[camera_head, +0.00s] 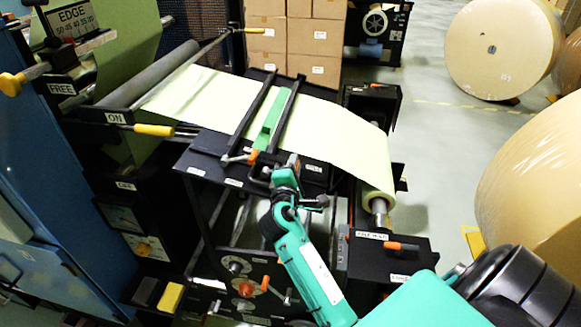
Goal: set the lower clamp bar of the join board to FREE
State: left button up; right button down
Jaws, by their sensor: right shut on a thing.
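The join board (208,160) is a dark panel under a pale green paper web. Two dark clamp bars cross the web, a left one (252,108) and a right one (291,101), with a green strip (270,124) between them. An orange-tipped lever (240,157) sits at the near end of the left bar. My right gripper (283,173) is at the board's near edge, by the near end of the right bar, shut on what looks like that bar's handle, mostly hidden by the fingers. The small board labels are unreadable. My left gripper is not in view.
A grey roller (150,73) and yellow-handled levers (153,130) stand at left, beside FREE and ON labels. The web runs to a small roll (378,192) at right. A panel with knobs (245,289) lies below. Cartons (295,40) and large paper rolls (503,45) stand behind.

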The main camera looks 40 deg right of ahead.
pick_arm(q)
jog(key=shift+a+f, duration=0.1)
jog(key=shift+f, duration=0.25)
pick_arm(e)
jog(key=shift+s+d+f, duration=0.1)
jog(key=shift+f, duration=0.4)
jog(key=c, duration=1.3)
grip_release()
jog(key=shift+c, duration=0.2)
pick_arm(q)
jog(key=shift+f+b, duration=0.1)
jog(key=shift+b, duration=0.2)
pick_arm(e)
jog(key=shift+s, duration=0.1)
